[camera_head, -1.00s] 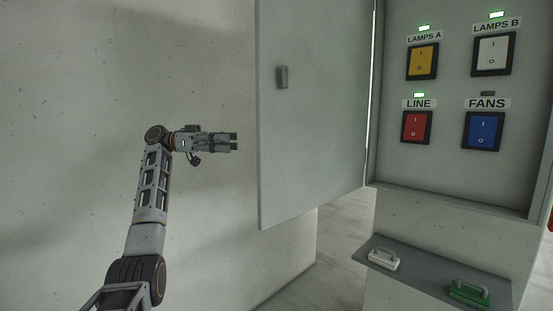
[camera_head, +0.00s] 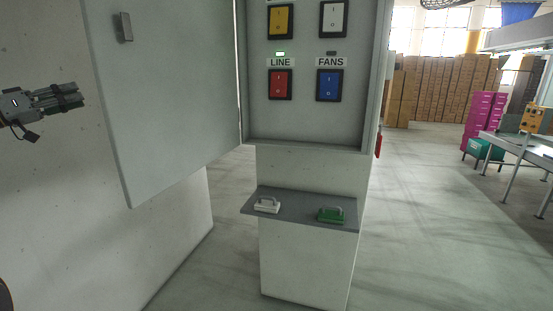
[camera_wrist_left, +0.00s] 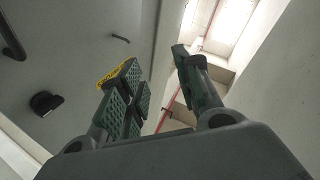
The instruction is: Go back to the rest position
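My left gripper (camera_head: 80,97) shows at the left edge of the head view, pointing right toward the open cabinet door (camera_head: 165,90) and apart from it in that picture. In the left wrist view its two fingers (camera_wrist_left: 160,92) stand apart with nothing between them. The left gripper is open and empty. The door, with a small dark handle (camera_head: 125,27), hangs open on the left side of the switch cabinet (camera_head: 318,125). My right gripper is not in view.
The cabinet holds yellow (camera_head: 281,20), white (camera_head: 333,19), red (camera_head: 280,84) and blue (camera_head: 329,85) switches. A grey shelf (camera_head: 290,208) below bears a white-handled item (camera_head: 267,206) and a green one (camera_head: 331,215). Free floor lies right, before a workbench (camera_head: 530,150) and pink cabinet (camera_head: 482,120).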

